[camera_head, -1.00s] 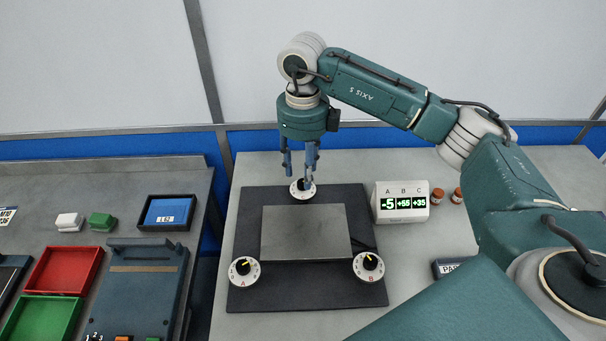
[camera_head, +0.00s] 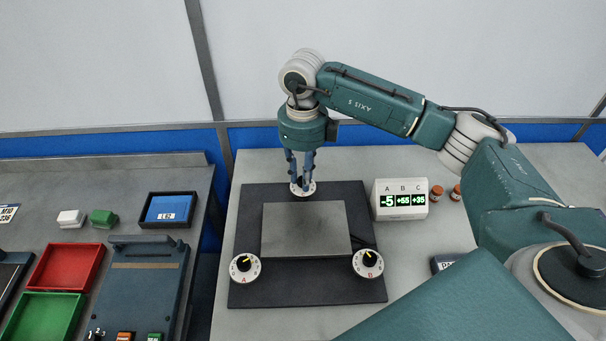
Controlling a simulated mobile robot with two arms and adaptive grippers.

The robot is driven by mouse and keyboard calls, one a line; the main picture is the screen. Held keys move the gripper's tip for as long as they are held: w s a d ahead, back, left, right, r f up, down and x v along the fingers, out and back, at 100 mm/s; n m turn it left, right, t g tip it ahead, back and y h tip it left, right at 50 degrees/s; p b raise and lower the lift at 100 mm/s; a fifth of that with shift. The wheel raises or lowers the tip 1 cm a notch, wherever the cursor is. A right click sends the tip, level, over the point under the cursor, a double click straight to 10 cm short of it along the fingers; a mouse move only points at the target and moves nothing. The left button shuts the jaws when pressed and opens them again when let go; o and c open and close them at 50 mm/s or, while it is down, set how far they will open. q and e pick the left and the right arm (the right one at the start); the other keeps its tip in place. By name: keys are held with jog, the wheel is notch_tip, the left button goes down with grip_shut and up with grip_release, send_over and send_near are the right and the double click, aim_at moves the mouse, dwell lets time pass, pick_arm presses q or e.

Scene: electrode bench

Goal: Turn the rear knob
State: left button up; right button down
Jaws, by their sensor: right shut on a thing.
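The rear knob (camera_head: 303,189) has a white dial and a dark centre and sits at the back middle of the dark base plate (camera_head: 245,210). My right gripper (camera_head: 302,182) points straight down over it, its blue fingers shut on the knob's centre and hiding most of it. The display box (camera_head: 401,200) reads A -5, B +55, C +35. Two more knobs, A (camera_head: 245,267) and B (camera_head: 368,264), sit at the plate's front corners. My left gripper is not in view.
A grey metal plate (camera_head: 305,230) lies between the knobs. Two small brown-red bottles (camera_head: 437,193) stand right of the display. A second bench on the left holds a red tray (camera_head: 68,268), a green tray (camera_head: 45,315) and a blue-filled box (camera_head: 168,209).

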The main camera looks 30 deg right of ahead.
jog(key=shift+f+n+b, duration=0.15)
jog(key=shift+n+b, duration=0.95)
jog(key=shift+b, duration=0.05)
jog(key=shift+n+b, duration=1.05)
jog(key=shift+n, duration=0.55)
jog(key=shift+r, duration=0.2)
jog(key=c, duration=1.5)
grip_release()
jog(key=shift+c, duration=0.2)
jog(key=shift+r, duration=0.1)
notch_tip(320, 180, up, 12)
jog(key=shift+f, duration=0.2)
